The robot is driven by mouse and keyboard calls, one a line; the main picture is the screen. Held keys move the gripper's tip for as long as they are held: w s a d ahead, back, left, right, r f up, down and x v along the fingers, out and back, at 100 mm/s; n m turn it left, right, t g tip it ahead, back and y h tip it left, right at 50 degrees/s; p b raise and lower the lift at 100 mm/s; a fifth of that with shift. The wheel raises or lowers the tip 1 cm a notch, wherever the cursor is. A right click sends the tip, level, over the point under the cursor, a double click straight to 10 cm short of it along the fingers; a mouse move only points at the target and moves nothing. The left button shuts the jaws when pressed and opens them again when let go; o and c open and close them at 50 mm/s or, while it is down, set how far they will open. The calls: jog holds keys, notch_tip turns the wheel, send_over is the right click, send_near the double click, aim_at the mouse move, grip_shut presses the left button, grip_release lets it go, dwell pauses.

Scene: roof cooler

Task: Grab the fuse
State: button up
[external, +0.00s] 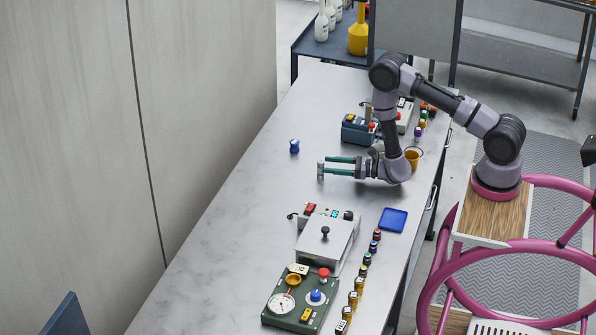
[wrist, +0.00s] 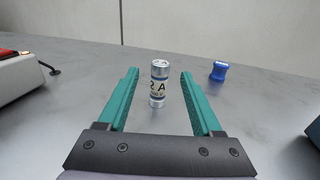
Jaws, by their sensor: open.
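The fuse (wrist: 158,88) is a small silver cylinder with a cream label and dark bands. It stands upright on the grey table in the wrist view, centred between the two teal fingers. My gripper (wrist: 160,73) is open, with a visible gap on each side of the fuse. In the external view the gripper (external: 324,165) is low over the table, its fingers pointing left. The fuse (external: 320,171) shows there at the fingertips. I cannot tell exactly how deep it sits between them.
A blue spool-like object (external: 294,146) stands beyond the fuse, also in the wrist view (wrist: 219,71). A grey device (external: 325,240) and a green panel (external: 300,298) lie nearer the camera. A blue tray (external: 393,220) and an orange cup (external: 413,158) are at right. The table's left side is clear.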

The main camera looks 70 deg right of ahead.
jog(key=shift+x, duration=3.55)
grip_shut()
